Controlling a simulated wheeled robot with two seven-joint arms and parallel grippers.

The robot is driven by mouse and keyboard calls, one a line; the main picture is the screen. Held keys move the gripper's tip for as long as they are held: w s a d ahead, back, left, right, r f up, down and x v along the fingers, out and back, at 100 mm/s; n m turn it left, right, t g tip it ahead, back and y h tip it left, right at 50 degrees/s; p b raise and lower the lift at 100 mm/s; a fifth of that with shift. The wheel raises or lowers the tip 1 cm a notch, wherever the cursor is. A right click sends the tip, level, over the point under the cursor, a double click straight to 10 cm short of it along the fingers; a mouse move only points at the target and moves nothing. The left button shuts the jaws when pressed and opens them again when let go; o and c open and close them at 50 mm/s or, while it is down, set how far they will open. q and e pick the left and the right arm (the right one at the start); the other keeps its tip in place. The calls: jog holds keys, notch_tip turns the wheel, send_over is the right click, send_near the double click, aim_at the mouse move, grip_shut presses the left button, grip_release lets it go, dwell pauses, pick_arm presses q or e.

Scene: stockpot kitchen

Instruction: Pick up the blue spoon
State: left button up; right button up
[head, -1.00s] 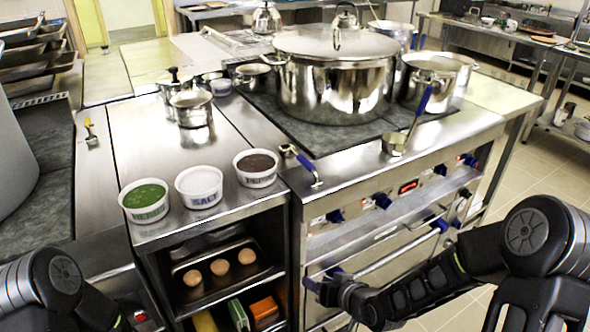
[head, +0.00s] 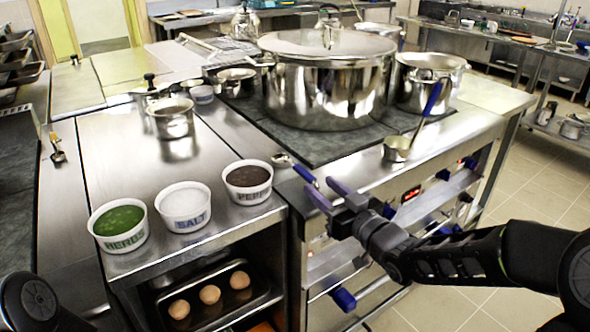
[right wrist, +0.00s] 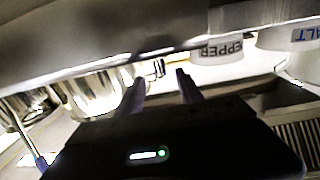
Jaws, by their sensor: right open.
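The blue spoon (head: 306,176) lies on the steel top at the front edge, between the pepper bowl and the stove. Its blue handle points toward the front and its small silver bowl is at the back. My right gripper (head: 323,189) is open just in front of the handle's end, with its fingers pointing at the edge; I cannot tell whether they touch the handle. The right wrist view shows the open fingers (right wrist: 160,85) apart, below the counter edge, with a small dark-and-bright end beyond them that I cannot name surely. My left gripper is out of view.
Bowls of herbs (head: 121,226), salt (head: 186,208) and pepper (head: 248,181) stand left of the spoon. A blue-handled ladle (head: 398,147) is to the right, before the large stockpot (head: 325,90). Oven handles and knobs lie below my right gripper. An egg tray (head: 215,293) sits on the shelf.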

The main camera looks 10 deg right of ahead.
aim_at(304, 171)
jog(key=shift+x, duration=1.25)
jog(key=shift+x, duration=2.65)
jog(key=shift+r, duration=0.1)
grip_shut()
